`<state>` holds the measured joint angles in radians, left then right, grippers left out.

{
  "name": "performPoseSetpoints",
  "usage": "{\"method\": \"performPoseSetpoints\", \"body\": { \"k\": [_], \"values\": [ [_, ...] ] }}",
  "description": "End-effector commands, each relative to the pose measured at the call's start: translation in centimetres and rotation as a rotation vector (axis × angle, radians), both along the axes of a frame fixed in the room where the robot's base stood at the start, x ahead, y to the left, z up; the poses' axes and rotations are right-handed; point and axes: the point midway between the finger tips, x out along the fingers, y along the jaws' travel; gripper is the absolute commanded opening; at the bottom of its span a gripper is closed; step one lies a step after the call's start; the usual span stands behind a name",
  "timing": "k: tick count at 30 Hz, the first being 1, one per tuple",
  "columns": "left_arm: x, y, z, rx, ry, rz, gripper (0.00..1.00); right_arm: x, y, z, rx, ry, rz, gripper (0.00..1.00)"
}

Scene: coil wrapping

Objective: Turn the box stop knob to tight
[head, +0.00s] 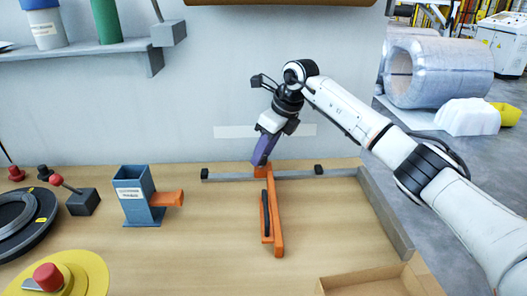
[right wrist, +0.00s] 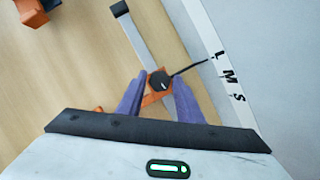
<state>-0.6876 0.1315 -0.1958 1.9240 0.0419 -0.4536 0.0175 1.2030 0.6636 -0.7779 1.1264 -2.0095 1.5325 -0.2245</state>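The orange box stop (head: 278,232) sits across the grey rail (head: 228,177) at the back of the bench, its long arm reaching toward me. Its small black knob (right wrist: 159,83) has a white mark and shows in the right wrist view; in the head view it is hidden by the fingers. My right gripper (head: 261,161) points down at the rail end of the stop. The left gripper is out of view.
A white strip lettered L, M, S (right wrist: 229,75) runs behind the rail. A blue holder (head: 135,200) with an orange part stands left. A black disc (head: 25,222) and a yellow base with red knob (head: 85,272) are farther left. A cardboard box (head: 375,283) is front right.

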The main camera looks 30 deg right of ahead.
Motion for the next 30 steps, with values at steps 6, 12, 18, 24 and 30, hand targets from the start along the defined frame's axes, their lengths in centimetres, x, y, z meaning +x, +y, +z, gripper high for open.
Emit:
{"method": "performPoseSetpoints", "body": {
  "k": [6,12,18,24,30],
  "values": [
    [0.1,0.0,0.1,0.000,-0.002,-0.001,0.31,0.0,0.0,0.0,0.000,0.000,0.000,0.44],
    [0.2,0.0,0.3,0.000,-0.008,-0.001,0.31,-0.1,-0.1,0.4,0.000,-0.001,0.000,0.44],
    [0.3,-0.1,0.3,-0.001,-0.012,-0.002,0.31,-1.1,-0.7,3.2,-0.001,-0.004,0.000,0.44],
    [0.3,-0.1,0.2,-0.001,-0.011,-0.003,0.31,-2.4,-1.3,6.9,0.000,-0.003,0.001,0.44],
    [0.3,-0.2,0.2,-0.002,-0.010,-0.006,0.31,-3.3,-1.8,9.1,0.000,-0.001,0.000,0.44]
  ]
}}
